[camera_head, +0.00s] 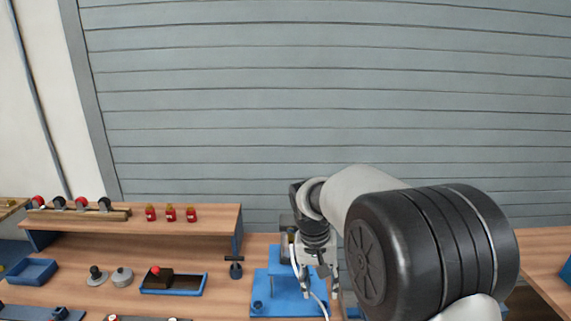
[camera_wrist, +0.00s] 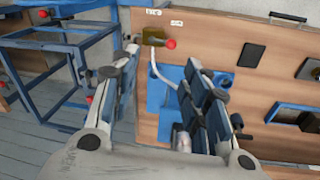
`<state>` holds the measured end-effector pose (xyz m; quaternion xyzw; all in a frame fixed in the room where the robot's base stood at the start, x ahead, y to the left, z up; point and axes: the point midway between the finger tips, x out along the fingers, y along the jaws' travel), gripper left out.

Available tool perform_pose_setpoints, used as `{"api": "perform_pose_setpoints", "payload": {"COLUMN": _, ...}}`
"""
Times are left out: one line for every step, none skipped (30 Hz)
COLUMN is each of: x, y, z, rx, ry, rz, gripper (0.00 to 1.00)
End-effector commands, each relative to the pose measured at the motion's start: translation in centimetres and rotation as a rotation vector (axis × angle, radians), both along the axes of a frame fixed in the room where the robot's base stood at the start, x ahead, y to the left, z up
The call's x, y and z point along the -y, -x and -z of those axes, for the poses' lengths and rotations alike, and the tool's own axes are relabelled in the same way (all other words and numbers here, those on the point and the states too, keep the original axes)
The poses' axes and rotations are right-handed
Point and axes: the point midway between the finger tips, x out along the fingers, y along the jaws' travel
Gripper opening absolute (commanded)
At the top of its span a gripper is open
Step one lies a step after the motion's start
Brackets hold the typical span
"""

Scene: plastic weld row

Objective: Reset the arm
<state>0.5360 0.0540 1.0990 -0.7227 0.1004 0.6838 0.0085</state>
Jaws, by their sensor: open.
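My gripper (camera_head: 318,277) hangs from the arm at the lower middle of the head view, in front of and above a blue fixture plate (camera_head: 262,300) on the wooden bench. In the wrist view my gripper (camera_wrist: 165,85) has its two finger assemblies spread apart with nothing between them. The blue plate (camera_wrist: 152,122) shows beyond and between the fingers, with a pale cable or tube (camera_wrist: 160,72) over it. The arm covers part of the plate and bench in the head view.
A blue-framed stand (camera_wrist: 60,75) is left of the bench in the wrist view. A T-handled tool (camera_head: 236,267), a blue tray with a red-knobbed block (camera_head: 160,277) and a blue bin (camera_head: 32,271) sit left of the plate. A raised shelf (camera_head: 215,212) holds red bottles (camera_head: 171,213).

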Motion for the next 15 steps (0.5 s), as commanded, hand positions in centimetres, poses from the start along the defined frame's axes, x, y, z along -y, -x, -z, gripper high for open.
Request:
{"api": "perform_pose_setpoints", "payload": {"x": 0.7, "y": 1.6, "z": -2.4, "rx": 0.025, "ry": -0.012, "rz": -0.007, "gripper": 0.42}}
{"api": "perform_pose_setpoints", "payload": {"x": 1.0, "y": 2.5, "z": -3.5, "rx": 0.035, "ry": -0.018, "rz": -0.013, "gripper": 0.42}}
{"api": "perform_pose_setpoints", "payload": {"x": 1.5, "y": 3.9, "z": -4.8, "rx": 0.05, "ry": -0.028, "rz": -0.02, "gripper": 0.42}}
{"api": "perform_pose_setpoints", "payload": {"x": 1.8, "y": 4.9, "z": -5.8, "rx": 0.061, "ry": -0.034, "rz": -0.026, "gripper": 0.42}}
{"api": "perform_pose_setpoints", "payload": {"x": 2.1, "y": 5.9, "z": -6.7, "rx": 0.073, "ry": -0.038, "rz": -0.034, "gripper": 0.42}}
{"api": "perform_pose_setpoints", "payload": {"x": 2.5, "y": 7.3, "z": -7.8, "rx": 0.091, "ry": -0.045, "rz": -0.042, "gripper": 0.42}}
{"api": "perform_pose_setpoints", "payload": {"x": 2.8, "y": 8.5, "z": -8.5, "rx": 0.103, "ry": -0.051, "rz": -0.048, "gripper": 0.42}}
{"api": "perform_pose_setpoints", "payload": {"x": 3.1, "y": 9.6, "z": -9.2, "rx": 0.115, "ry": -0.056, "rz": -0.053, "gripper": 0.42}}
{"api": "perform_pose_setpoints", "payload": {"x": 3.4, "y": 11.1, "z": -10.0, "rx": 0.133, "ry": -0.062, "rz": -0.062, "gripper": 0.42}}
{"api": "perform_pose_setpoints", "payload": {"x": 3.7, "y": 12.3, "z": -10.5, "rx": 0.144, "ry": -0.066, "rz": -0.07, "gripper": 0.42}}
{"api": "perform_pose_setpoints", "payload": {"x": 3.9, "y": 13.5, "z": -11.0, "rx": 0.158, "ry": -0.069, "rz": -0.076, "gripper": 0.42}}
{"api": "perform_pose_setpoints", "payload": {"x": 4.2, "y": 15.1, "z": -11.5, "rx": 0.174, "ry": -0.075, "rz": -0.084, "gripper": 0.42}}
{"api": "perform_pose_setpoints", "payload": {"x": 4.4, "y": 16.2, "z": -11.8, "rx": 0.187, "ry": -0.078, "rz": -0.09, "gripper": 0.42}}
{"api": "perform_pose_setpoints", "payload": {"x": 4.5, "y": 17.4, "z": -12.1, "rx": 0.201, "ry": -0.081, "rz": -0.097, "gripper": 0.42}}
{"api": "perform_pose_setpoints", "payload": {"x": 4.8, "y": 19.0, "z": -12.3, "rx": 0.219, "ry": -0.083, "rz": -0.106, "gripper": 0.42}}
